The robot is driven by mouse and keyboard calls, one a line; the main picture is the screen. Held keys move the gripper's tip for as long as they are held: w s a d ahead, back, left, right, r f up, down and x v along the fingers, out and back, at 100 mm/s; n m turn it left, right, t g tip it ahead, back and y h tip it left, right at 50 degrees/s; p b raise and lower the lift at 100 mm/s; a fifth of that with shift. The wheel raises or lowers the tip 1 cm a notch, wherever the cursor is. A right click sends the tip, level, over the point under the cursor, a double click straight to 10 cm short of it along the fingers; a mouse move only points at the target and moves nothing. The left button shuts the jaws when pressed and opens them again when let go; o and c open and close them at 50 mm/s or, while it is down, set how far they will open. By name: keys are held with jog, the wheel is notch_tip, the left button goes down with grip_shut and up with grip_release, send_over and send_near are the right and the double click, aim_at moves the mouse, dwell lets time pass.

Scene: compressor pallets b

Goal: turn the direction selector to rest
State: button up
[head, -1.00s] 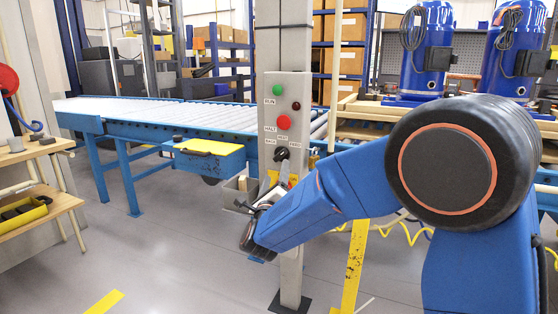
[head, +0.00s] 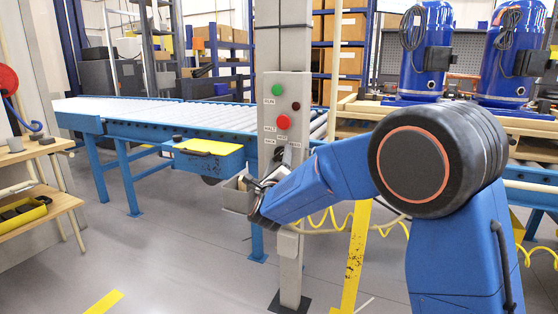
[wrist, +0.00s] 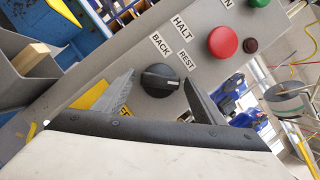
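The direction selector (wrist: 160,80) is a round black knob with a pale mark on the grey control panel, seen in the wrist view. Labels BACK (wrist: 160,45) and REST (wrist: 187,60) are printed beside it. Which label the mark points at I cannot tell. My gripper (wrist: 160,76) is open, with one grey finger on each side of the knob and gaps showing between. Any further label is hidden. In the head view my gripper (head: 268,185) is at the panel's lower part and the knob is mostly hidden.
A red HALT button (wrist: 223,41), a dark red lamp (wrist: 251,46) and a green button (head: 277,90) are on the same panel. A roller conveyor (head: 150,109) runs behind.

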jog(key=c, duration=0.9)
jog(key=shift+o, duration=0.2)
jog(key=shift+n, duration=0.3)
jog(key=n+y, duration=0.1)
jog(key=n, duration=0.1)
jog(key=n+g, duration=0.1)
jog(key=n, duration=0.1)
jog(key=shift+d+r+n+g+y, duration=0.1)
jog(key=shift+r+n+g+y, duration=0.05)
jog(key=shift+n+g+y, duration=0.2)
jog(key=shift+r+n+g+y, duration=0.1)
jog(key=shift+n+g+y, duration=0.45)
jog(key=shift+n, duration=1.6)
jog(key=o, duration=1.1)
jog(key=shift+c, duration=0.2)
